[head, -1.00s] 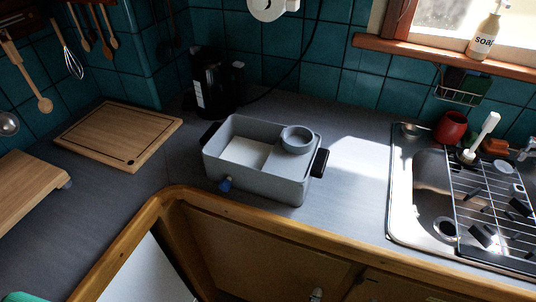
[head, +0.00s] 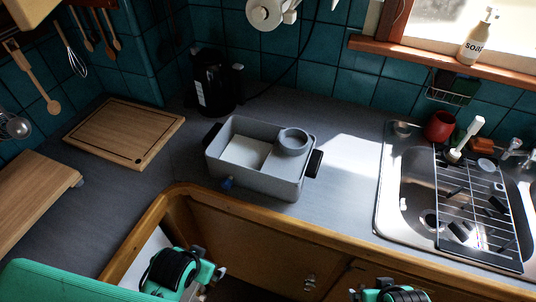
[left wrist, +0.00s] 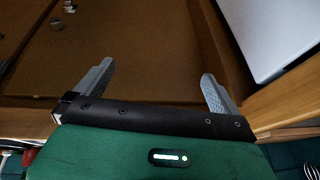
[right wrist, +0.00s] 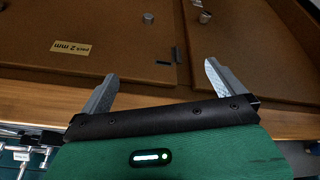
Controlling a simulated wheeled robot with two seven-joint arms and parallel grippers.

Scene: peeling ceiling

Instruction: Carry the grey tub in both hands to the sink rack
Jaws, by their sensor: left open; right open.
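The grey tub (head: 232,181) stands on the grey counter in the head view, with a black handle at each end. A small grey bowl (head: 293,141) and a white flat piece (head: 246,152) are in it. The sink rack (head: 470,205), a metal wire rack, lies across the sink at the right with several dark items on it. My left gripper (left wrist: 152,85) is open and empty, facing the brown cupboard front. My right gripper (right wrist: 158,82) is open and empty, also before the cupboard fronts. Both arms show at the bottom of the head view, below and apart from the tub.
A wooden board (head: 125,134) lies left of the tub, and a black kettle (head: 213,82) stands behind it. The counter (head: 342,190) between tub and sink is clear. A red pot (head: 440,125) stands behind the sink. A wooden edge runs along the counter front.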

